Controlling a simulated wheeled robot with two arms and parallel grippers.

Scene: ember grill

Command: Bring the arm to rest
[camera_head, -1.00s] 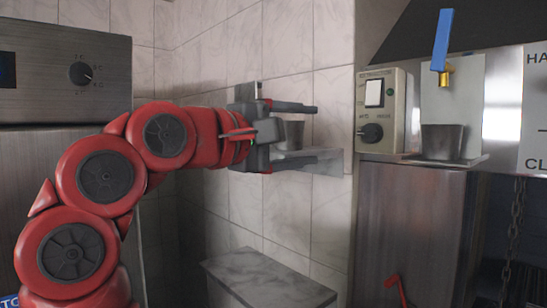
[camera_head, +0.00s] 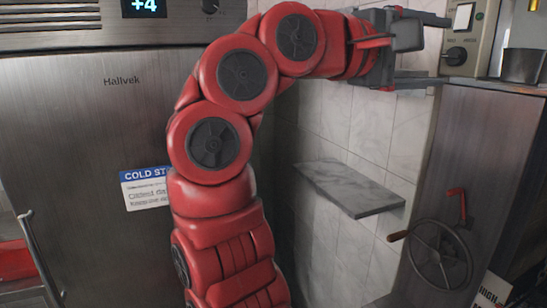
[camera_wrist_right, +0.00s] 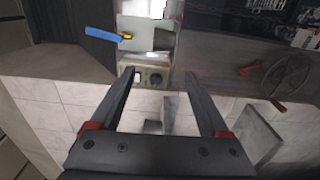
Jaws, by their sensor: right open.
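My right arm (camera_head: 240,75) is red with dark round joint covers. It rises from the bottom of the head view and bends right near the top. My right gripper (camera_head: 440,50) is at the upper right, level, with its two dark fingers apart. In the right wrist view the gripper (camera_wrist_right: 162,85) also shows wide open, with nothing held between the fingers. A grey block-like thing (camera_wrist_right: 153,127) shows beyond and between the fingers. My left gripper is not in view.
A control box (camera_head: 466,38) with a knob lies beyond the fingertips, beside a metal cup (camera_head: 522,65). A marble shelf (camera_head: 350,187) juts from the tiled wall below the arm. A crank wheel (camera_head: 440,254) is at lower right. A steel cold-store door (camera_head: 80,120) stands left.

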